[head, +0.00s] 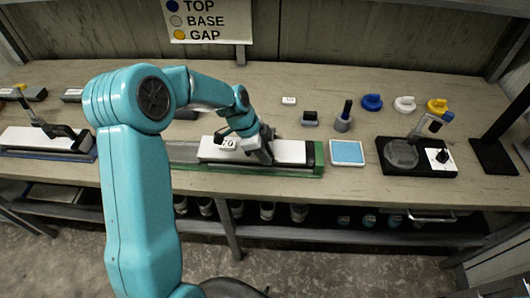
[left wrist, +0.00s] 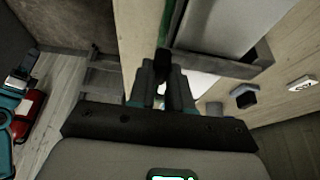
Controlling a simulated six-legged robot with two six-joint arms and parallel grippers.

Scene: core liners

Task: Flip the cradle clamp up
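A white core liner (head: 292,151) lies in a cradle with a green base (head: 318,160) at the middle of the bench. My left gripper (head: 262,150) is low over this liner, near the cradle's right part. In the left wrist view, its two fingers (left wrist: 162,88) are close together. A small black piece (left wrist: 163,61), perhaps the clamp's handle, shows at their tips; I cannot tell whether they grip it. The cradle's dark edge (left wrist: 222,64) is beside them. The clamp is mostly hidden by my gripper in the head view. My right gripper is not in view.
A second cradle with a blue base (head: 70,156) and a dark clamp (head: 52,129) is at the left. A blue pad (head: 347,152), a black stand (head: 385,168), and blue, white and yellow caps (head: 437,105) are to the right.

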